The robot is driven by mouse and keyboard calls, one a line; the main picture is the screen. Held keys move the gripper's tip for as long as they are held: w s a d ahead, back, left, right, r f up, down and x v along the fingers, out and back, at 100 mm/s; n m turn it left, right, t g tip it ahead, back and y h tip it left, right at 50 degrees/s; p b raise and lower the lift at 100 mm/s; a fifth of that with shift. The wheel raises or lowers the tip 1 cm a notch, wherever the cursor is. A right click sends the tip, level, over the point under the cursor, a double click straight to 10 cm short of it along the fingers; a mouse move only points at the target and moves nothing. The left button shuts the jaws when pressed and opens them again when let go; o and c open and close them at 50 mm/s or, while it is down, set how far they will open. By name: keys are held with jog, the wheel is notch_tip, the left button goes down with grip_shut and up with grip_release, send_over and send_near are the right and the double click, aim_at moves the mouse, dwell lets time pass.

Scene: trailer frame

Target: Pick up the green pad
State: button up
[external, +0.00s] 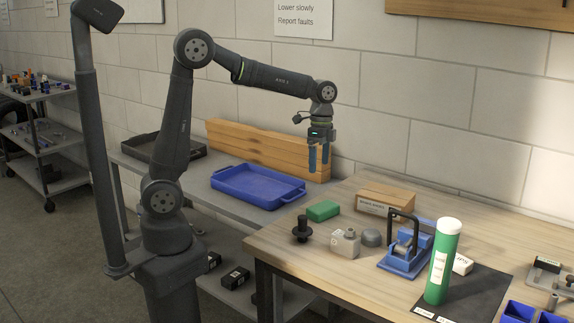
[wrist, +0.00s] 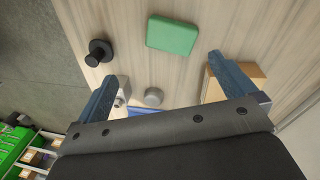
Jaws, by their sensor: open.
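The green pad (external: 323,210) is a small flat block with rounded corners. It lies on the wooden table near its back left edge. In the wrist view the green pad (wrist: 172,35) lies flat, beyond the fingertips and roughly between their lines. My gripper (external: 319,170) is open and empty, pointing down above the table, above the pad. In the wrist view its two blue fingers (wrist: 163,70) stand wide apart, and nothing is between them at their height.
A green cylinder (external: 442,262) stands further right. A blue tray (external: 258,186) sits on the side bench.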

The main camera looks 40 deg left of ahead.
jog(key=a+f+n+g+h, duration=0.2)
jog(key=a+f+n, duration=0.1)
jog(key=f+n, duration=0.3)
jog(key=n+h, duration=1.1)
jog(key=n, duration=1.4)
send_near(321, 205)
jog(key=shift+t+y, duration=0.3)
jog(key=shift+t, duration=0.1)
jog(key=x, duration=1.2)
jog(key=shift+s+d+r, duration=0.15)
jog(key=shift+s+d, duration=0.1)
jog(key=shift+d, duration=0.15)
jog(key=c, duration=0.7)
